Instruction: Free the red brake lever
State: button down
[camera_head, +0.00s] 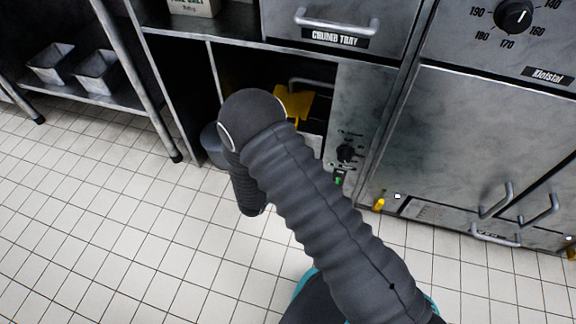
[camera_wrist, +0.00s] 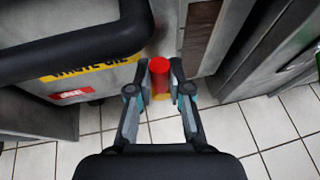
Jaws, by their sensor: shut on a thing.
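The red brake lever (camera_wrist: 159,67) shows in the wrist view as a short red round-ended piece, between the fingertips of my gripper (camera_wrist: 160,84). My gripper is shut on it. A small yellow-orange part (camera_wrist: 162,97) shows just below the red piece. In the head view my arm hides the gripper and the lever.
A grey bin with a yellow label (camera_wrist: 95,68) and a thick black handle (camera_wrist: 75,42) is close on the left in the wrist view. Steel cabinet fronts (camera_head: 480,150) stand at the right in the head view. The tiled floor (camera_head: 90,220) at the left is clear.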

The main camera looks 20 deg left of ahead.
jog(key=shift+d, duration=0.1)
jog(key=c, duration=1.1)
grip_release()
jog(key=v, duration=1.2)
jog(key=shift+f, duration=0.1)
